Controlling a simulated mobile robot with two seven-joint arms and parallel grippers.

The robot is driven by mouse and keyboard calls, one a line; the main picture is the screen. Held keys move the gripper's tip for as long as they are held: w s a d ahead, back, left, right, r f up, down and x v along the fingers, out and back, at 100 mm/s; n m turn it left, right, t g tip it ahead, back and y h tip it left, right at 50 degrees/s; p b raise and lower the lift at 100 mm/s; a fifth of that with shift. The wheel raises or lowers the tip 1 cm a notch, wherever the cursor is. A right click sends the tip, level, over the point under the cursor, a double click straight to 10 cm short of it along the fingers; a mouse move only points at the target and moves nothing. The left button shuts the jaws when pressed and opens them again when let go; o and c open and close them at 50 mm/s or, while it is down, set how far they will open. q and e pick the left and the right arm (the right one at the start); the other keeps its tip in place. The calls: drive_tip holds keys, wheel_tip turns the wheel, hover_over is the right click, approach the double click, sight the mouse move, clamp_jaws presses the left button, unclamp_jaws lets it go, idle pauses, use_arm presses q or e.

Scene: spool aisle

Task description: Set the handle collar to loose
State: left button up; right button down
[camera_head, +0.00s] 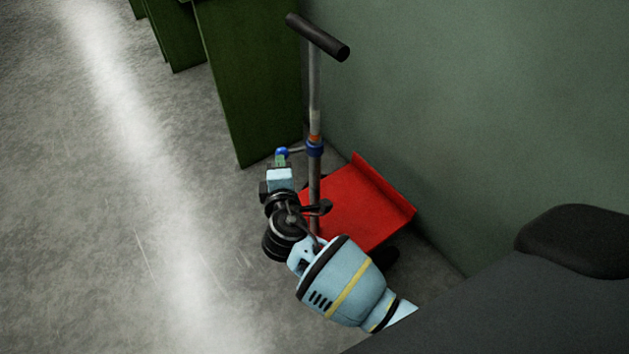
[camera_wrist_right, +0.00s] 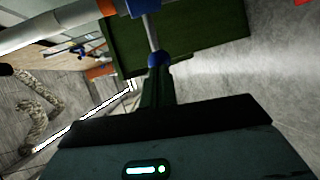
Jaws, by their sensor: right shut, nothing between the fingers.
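The handle is a grey upright pole (camera_head: 315,85) with a black crossbar grip (camera_head: 317,36). A dark blue collar (camera_head: 315,149) sits around the pole, just below an orange band (camera_head: 314,137). A short lever (camera_head: 298,149) runs left from the collar to a blue ball knob (camera_head: 282,151). In the right wrist view the knob (camera_wrist_right: 158,60) and lever (camera_wrist_right: 150,32) show in front of the fingers. My right gripper (camera_head: 281,160) is shut and empty, its fingertips right at the knob; I cannot tell whether they touch. My left gripper is not in view.
The pole rises from a cart with a red deck (camera_head: 352,205), close to the green wall (camera_head: 470,120). Dark green panels (camera_head: 245,75) stand behind and left of the pole. The grey floor (camera_head: 110,220) at left is clear.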

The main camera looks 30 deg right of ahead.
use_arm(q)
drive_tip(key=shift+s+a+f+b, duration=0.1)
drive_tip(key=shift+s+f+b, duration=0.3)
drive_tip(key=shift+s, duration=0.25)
use_arm(e)
drive_tip(key=shift+w+r, duration=0.15)
drive_tip(key=shift+w, duration=0.9)
drive_tip(key=shift+r, duration=0.1)
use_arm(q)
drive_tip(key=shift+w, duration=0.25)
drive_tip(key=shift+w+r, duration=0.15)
use_arm(e)
drive_tip(key=shift+a, duration=0.1)
